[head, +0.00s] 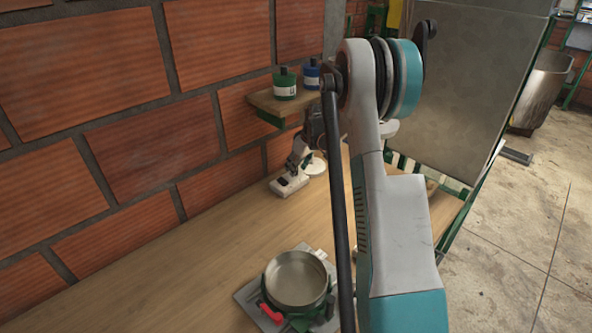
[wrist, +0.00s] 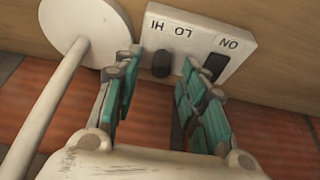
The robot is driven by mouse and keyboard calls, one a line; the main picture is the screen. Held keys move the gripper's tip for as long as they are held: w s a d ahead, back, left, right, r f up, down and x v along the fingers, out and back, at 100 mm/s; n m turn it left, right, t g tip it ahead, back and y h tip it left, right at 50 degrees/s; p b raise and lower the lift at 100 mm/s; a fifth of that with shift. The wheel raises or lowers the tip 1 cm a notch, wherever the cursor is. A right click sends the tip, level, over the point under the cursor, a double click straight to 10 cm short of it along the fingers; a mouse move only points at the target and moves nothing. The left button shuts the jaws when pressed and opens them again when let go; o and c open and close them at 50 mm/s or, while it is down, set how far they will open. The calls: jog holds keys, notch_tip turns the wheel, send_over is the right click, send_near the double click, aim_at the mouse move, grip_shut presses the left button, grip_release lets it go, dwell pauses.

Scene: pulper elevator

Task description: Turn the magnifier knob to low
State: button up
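The magnifier's white base (wrist: 190,42) fills the top of the wrist view, with HI, LO and ON printed upside down. Its dark knob (wrist: 161,66) sits nearest the HI and LO marks; its pointing direction is not clear. A dark switch (wrist: 215,67) is by the ON mark. My gripper (wrist: 163,60) is open, its teal-padded fingers on either side of the knob with visible gaps; contact cannot be told. In the head view, the magnifier base (head: 288,184) stands on the wooden counter by the brick wall, with my gripper (head: 294,163) just above it.
The magnifier's white round disc (wrist: 85,30) and pale rod lie left of my gripper. A metal pan (head: 296,280) with a red part (head: 270,314) stands on the counter (head: 170,285). A small shelf (head: 270,103) holds a green bottle (head: 285,84) and a blue bottle (head: 311,75).

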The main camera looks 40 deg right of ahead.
jog(key=shift+w+f, duration=0.25)
jog(key=shift+f, duration=0.3)
grip_shut()
jog(key=shift+a, duration=0.1)
jog(key=shift+m+h, duration=0.5)
jog(key=shift+m, duration=1)
